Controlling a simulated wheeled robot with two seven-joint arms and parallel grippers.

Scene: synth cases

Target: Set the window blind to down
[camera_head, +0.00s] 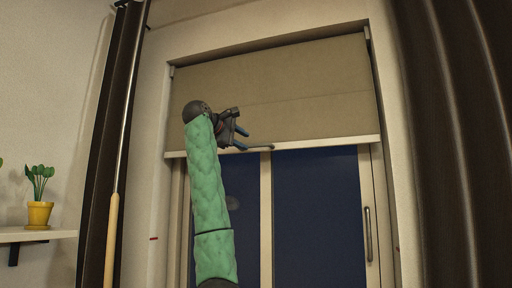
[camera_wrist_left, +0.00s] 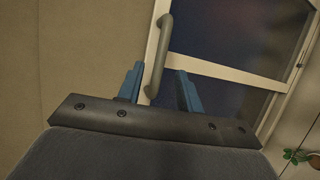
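The beige window blind (camera_head: 300,82) hangs over the upper part of the window, with the dark glass bare below it. Its pale bottom bar (camera_head: 330,141) carries a grey handle (camera_head: 262,149). My left gripper (camera_head: 243,138) is at the bar, near the handle's left end. Its two blue fingers are apart. In the left wrist view the handle (camera_wrist_left: 161,52) runs down between the open fingers (camera_wrist_left: 158,80), with a gap visible on each side. I cannot tell whether a finger touches it. My right gripper is in neither view.
Dark curtains hang at the left (camera_head: 104,140) and right (camera_head: 455,140) of the window. A wooden-ended pole (camera_head: 112,235) stands by the left curtain. A potted plant (camera_head: 40,214) sits on a wall shelf (camera_head: 40,235) at far left. The window has an upright handle (camera_head: 368,235).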

